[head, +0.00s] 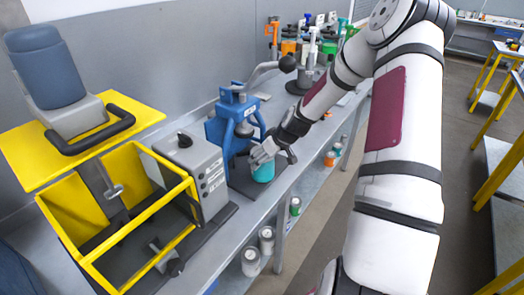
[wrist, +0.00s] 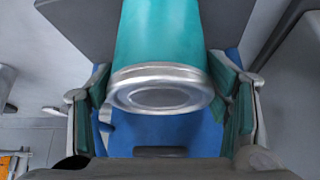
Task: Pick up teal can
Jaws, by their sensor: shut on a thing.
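The teal can (head: 263,171) is at the front of the bench in the head view, just below my gripper (head: 270,157). In the wrist view the teal can (wrist: 160,45) stands between the two fingers of my gripper (wrist: 162,105), with its silver-rimmed end facing the camera. My gripper is shut on the can. In the head view the fingers partly hide the can's upper part. I cannot tell whether the can's base touches the bench.
A blue press (head: 228,128) with a black-knobbed lever stands right behind the can. A grey control box (head: 196,170) and a yellow frame (head: 118,225) stand to the left. Cans (head: 266,236) sit on the lower shelf.

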